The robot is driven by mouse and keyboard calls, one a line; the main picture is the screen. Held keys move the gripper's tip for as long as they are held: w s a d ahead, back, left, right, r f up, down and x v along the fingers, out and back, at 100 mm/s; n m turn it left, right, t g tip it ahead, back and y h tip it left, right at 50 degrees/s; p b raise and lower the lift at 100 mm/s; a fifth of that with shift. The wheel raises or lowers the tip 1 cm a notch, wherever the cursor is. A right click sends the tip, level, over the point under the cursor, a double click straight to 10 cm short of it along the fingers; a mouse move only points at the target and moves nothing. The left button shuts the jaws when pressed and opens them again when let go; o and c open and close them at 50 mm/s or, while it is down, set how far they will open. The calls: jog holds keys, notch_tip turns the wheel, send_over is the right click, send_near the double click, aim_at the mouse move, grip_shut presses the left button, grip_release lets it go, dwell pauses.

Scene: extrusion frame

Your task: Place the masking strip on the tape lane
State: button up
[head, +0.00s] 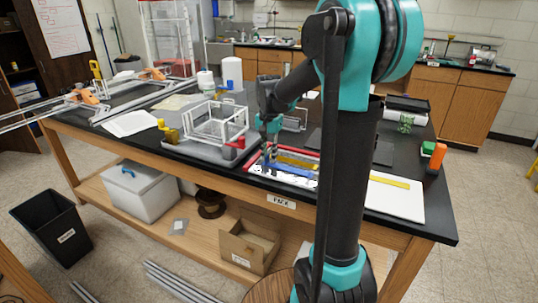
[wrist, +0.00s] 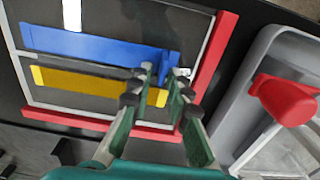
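A long flat blue strip (wrist: 95,45), which may be the masking strip, lies on a dark panel edged with red bars. A small raised blue tab (wrist: 168,66) stands at its right end. A yellow band (wrist: 85,84) runs beside it, nearer my gripper; I cannot tell whether it is the tape lane. In the head view the blue strip (head: 295,170) and the yellow band (head: 300,162) lie side by side at the front of the table. My gripper (wrist: 158,72) is partly open, its tips at the blue tab. Whether they touch it is unclear.
A grey tray (head: 205,150) with a white wire frame (head: 215,122) and a red clamp (wrist: 288,98) stands close beside the panel. A white board (head: 395,204) with another yellow strip (head: 390,182) lies to the right, partly behind my arm.

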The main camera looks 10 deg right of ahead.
jog(key=shift+o, duration=0.2)
notch_tip(320, 180, up, 12)
jog(key=shift+r, duration=0.15)
dwell(0.5)
